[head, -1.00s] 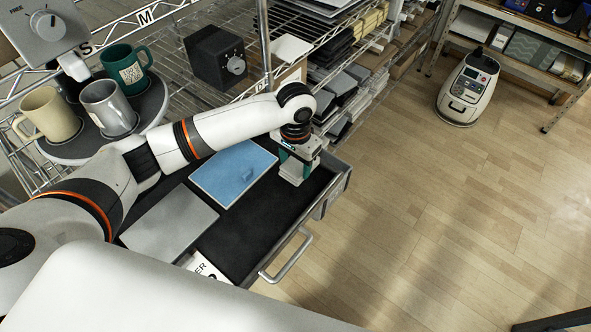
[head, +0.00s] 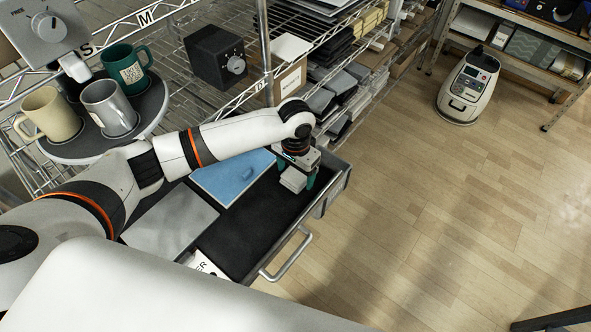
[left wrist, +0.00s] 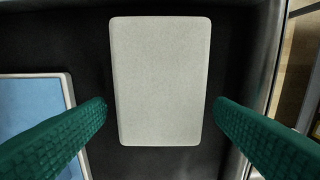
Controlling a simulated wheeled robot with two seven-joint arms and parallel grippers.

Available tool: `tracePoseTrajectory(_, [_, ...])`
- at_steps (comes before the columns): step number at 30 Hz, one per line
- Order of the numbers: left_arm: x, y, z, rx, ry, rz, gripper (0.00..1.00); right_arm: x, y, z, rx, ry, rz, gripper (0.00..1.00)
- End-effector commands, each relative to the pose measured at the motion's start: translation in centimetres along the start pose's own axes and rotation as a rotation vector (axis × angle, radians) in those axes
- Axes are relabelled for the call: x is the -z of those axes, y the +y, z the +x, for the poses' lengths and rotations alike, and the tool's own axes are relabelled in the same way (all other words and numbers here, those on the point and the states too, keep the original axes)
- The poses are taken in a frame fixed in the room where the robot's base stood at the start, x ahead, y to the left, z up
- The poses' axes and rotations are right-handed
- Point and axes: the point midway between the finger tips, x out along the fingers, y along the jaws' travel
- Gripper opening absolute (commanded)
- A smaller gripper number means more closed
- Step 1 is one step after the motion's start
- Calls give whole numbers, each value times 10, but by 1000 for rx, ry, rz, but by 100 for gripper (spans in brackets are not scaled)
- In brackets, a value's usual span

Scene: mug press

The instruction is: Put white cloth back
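The white cloth (left wrist: 160,80) is a pale, rectangular folded piece with rounded corners. It lies on the dark lining of the open drawer (head: 262,228), toward its right end; in the head view the cloth (head: 293,180) shows just below my left gripper. My left gripper (head: 295,178) points down over it. In the left wrist view, the two green fingers (left wrist: 160,112) are open on either side of the cloth, with a narrow dark gap at each side. The fingers do not touch it. My right gripper is not in view.
A blue cloth or panel (head: 232,172) and a grey panel (head: 170,222) lie left of the white cloth in the drawer. The drawer handle (head: 286,255) sticks out in front. Mugs stand on a round tray (head: 150,112) at the left. A wire shelf with boxes is behind.

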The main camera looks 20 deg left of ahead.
Motion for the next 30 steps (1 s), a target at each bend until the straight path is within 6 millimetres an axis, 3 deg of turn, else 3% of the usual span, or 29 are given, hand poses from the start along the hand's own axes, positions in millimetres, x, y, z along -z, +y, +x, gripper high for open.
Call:
tracePoseTrajectory(8, [0, 0, -11, 0, -1, 0, 77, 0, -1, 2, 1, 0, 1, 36])
tracePoseTrajectory(21, [-1, 0, -99, 1, -3, 1, 77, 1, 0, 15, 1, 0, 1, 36])
tracePoseTrajectory(30, [0, 0, -123, 0, 1, -1, 77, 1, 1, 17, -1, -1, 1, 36])
